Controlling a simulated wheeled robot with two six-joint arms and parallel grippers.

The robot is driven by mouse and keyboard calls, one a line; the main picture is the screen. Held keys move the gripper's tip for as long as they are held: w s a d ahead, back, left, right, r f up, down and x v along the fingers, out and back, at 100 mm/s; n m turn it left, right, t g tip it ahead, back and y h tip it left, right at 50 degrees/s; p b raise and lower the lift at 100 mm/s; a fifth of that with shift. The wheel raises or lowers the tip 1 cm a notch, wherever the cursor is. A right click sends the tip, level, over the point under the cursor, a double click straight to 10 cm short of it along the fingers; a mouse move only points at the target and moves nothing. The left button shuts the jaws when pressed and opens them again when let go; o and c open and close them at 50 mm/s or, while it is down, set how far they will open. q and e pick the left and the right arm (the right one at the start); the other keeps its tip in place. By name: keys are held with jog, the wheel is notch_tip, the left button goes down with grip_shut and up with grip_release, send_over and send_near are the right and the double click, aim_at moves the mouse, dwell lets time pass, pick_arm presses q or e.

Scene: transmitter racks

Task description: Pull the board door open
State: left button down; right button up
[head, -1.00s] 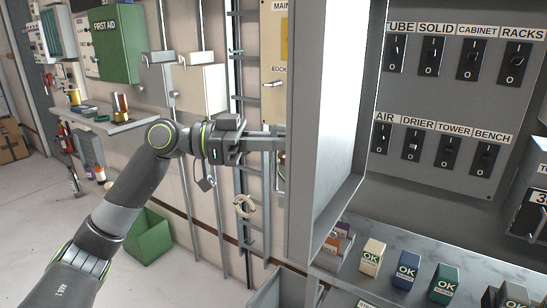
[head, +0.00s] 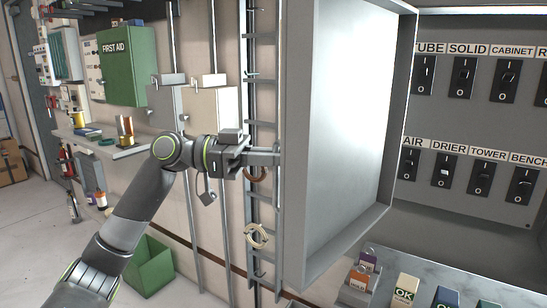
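The board door (head: 350,140) is a grey metal door standing open in the head view, its pale inner face turned toward me. To its right is the board (head: 465,200), with two rows of black switches under labels such as SOLID, CABINET, DRIER and TOWER. My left gripper (head: 276,158) reaches the door's left edge from the left. Its fingers are close together and meet the door's outer side. The handle they appear to hold is hidden behind the edge. My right gripper is not in view.
A shelf (head: 430,268) with small coloured boxes lies below the board. A cable ladder (head: 262,80) and grey wall boxes (head: 210,108) stand behind my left arm. A green bin (head: 149,268) is on the floor. Free floor lies at the left.

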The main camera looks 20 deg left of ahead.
pick_arm(q)
jog(key=c, duration=1.7)
grip_release()
jog(key=shift+d, duration=0.1)
